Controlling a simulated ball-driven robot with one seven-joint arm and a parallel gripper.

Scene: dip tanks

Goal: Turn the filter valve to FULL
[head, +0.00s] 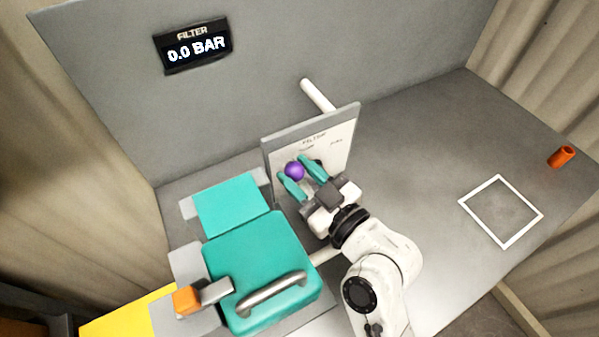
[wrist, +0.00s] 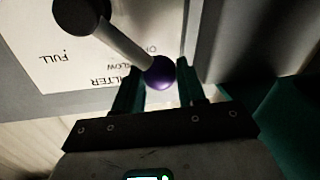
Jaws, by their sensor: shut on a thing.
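The filter valve's panel (head: 340,145) stands upright on the bench and also shows upside down in the wrist view (wrist: 45,75). In the wrist view, a grey lever (wrist: 122,40) runs from a dark round hub (wrist: 80,14) to a purple ball knob (wrist: 160,72). The lever lies by the OFF and LOW labels, away from the FULL label (wrist: 53,57). My gripper (wrist: 160,82) is shut on the purple knob, with one green finger on each side. In the head view, my gripper (head: 299,173) hides the hub and lever; the knob (head: 294,171) shows between the fingertips.
A FILTER display (head: 193,47) on the back wall reads 0.0 BAR. Left of the panel is a teal lidded tank (head: 255,260) with a metal handle (head: 272,294) and an orange-ended block (head: 186,300). A white square outline (head: 483,229) and orange cup (head: 561,157) are right.

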